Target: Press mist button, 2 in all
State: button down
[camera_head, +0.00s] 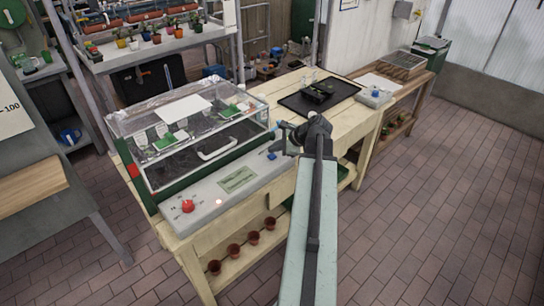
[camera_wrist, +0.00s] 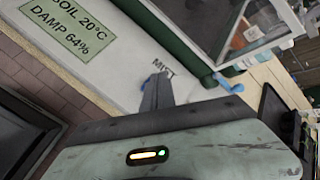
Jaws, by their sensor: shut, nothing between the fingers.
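The grey control panel (camera_wrist: 100,62) in the wrist view carries the MIST label (camera_wrist: 165,68) and a green display (camera_wrist: 72,25) reading soil 20°C, damp 64%. The blue mist button (camera_wrist: 148,79) shows beside the label, largely hidden behind my gripper (camera_wrist: 157,80). The fingers are together and empty, with their tips over the button. I cannot tell whether they touch it. In the head view the panel (camera_head: 214,202) runs along the front of the glazed propagator (camera_head: 190,135), and my arm reaches up to the panel's right end.
A red knob (camera_head: 187,206) sits at the panel's left end. A blue latch-like part (camera_wrist: 228,83) stands by the lid corner, right of my fingers. A black tray (camera_head: 335,90) lies on the wooden bench (camera_head: 285,190). Brick floor is clear to the right.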

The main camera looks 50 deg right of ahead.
aim_at(274, 156)
jog(key=shift+f, duration=0.15)
jog(key=shift+f+b, duration=0.3)
jog(key=shift+b, duration=0.15)
jog(key=shift+f+b, duration=0.45)
dwell(0.7)
jog(key=shift+r, duration=0.15)
jog(key=shift+r+p, duration=0.8)
jog(key=shift+p, duration=0.15)
notch_tip(274, 156, up, 5)
jog(key=p, duration=0.5)
jog(key=shift+r, duration=0.1)
